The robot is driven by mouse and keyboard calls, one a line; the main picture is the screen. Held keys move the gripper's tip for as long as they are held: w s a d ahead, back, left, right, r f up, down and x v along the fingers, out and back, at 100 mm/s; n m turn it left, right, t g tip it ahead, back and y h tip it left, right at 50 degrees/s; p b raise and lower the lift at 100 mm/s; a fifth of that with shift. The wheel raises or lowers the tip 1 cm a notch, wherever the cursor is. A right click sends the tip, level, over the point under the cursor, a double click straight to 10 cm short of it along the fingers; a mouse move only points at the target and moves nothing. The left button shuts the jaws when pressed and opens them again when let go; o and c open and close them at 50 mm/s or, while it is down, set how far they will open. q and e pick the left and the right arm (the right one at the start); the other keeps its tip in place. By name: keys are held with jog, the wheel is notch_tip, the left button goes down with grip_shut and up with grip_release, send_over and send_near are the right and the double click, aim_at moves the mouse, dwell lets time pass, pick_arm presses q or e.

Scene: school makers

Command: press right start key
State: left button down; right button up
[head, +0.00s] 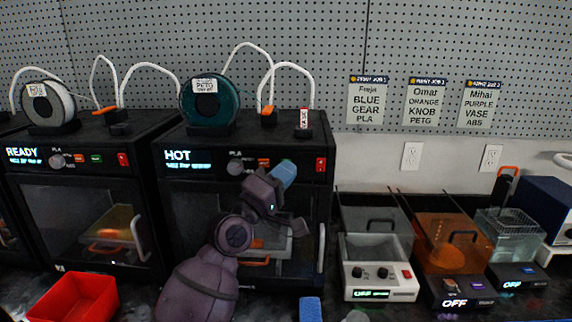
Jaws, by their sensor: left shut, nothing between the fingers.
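Two black 3D printers stand side by side. The right printer (178,212) has a lit display (178,155) reading HOT. Its panel has a knob (235,167), an orange key (264,162) and a red switch (320,164). The place where a green key sits on the left printer's panel is covered here by my left gripper. My left gripper (284,172) is shut and empty, with its bluish tip in front of the panel, between the orange key and the red switch. I cannot tell whether it touches the panel. My right gripper is out of view.
The left printer (35,215) reads READY and has a green key (96,158). A red bin (75,298) stands at the front left. Spools (203,103) and white tubes are on top. Stations with tanks (455,248) stand at the right. A blue block (310,309) lies at the front.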

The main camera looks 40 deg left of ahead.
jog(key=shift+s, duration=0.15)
pick_arm(q)
jog(key=shift+w, duration=0.1)
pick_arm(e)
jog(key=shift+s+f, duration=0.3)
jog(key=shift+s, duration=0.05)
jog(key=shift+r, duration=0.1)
pick_arm(q)
jog(key=shift+s+d+p, duration=0.25)
jog(key=shift+s+p, duration=0.1)
jog(key=shift+s, duration=0.15)
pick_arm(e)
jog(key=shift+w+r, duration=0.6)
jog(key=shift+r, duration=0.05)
